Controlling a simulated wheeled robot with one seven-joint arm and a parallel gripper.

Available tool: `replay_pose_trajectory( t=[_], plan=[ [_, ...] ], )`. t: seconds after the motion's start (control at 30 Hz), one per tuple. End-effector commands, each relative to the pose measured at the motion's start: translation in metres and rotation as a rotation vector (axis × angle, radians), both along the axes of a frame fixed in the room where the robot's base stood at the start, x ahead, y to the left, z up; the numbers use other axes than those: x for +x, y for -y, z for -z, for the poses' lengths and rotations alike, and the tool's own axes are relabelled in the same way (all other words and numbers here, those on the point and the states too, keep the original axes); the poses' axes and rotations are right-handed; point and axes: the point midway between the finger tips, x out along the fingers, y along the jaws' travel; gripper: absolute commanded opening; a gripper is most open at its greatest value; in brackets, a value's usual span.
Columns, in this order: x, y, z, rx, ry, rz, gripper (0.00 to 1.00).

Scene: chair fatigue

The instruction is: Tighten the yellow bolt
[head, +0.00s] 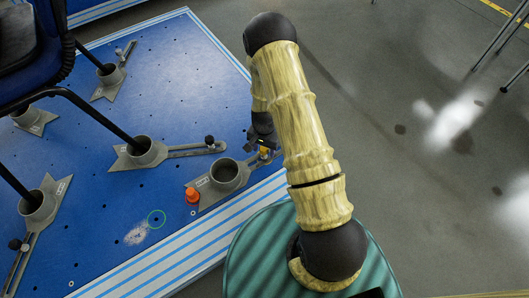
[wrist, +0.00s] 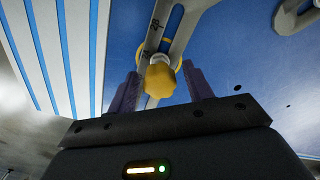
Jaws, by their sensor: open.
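The yellow bolt (wrist: 160,78) has a lobed knob head and sits in the slot of a grey slotted bracket arm (wrist: 182,40) in the wrist view. In the head view the yellow bolt (head: 264,151) shows small and is partly hidden by my arm. My gripper (wrist: 160,92) is open, with one purple finger on each side of the bolt head. I cannot tell whether the fingers touch it. In the head view my gripper (head: 262,138) is at the bracket, mostly hidden behind my arm.
The bracket's grey cup (head: 226,174) is empty. An orange knob (head: 192,195) stands beside it on the blue platform (head: 110,230). Other brackets hold chair legs, such as the cup (head: 145,150) with a black leg. A blue-and-white striped edge (head: 185,262) borders the platform. Grey floor lies right.

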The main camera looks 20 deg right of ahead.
Motion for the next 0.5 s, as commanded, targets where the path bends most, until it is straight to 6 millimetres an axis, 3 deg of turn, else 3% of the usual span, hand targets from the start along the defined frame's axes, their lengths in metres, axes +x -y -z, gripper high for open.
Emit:
replay_pose_trajectory(
  t=[0.3,0.5],
  plan=[
    [-0.0001,-0.0006,-0.001,0.0,0.0,-0.019,0.51],
    [-0.0006,-0.0006,-0.0029,0.0,-0.001,-0.21,0.51]
  ],
)
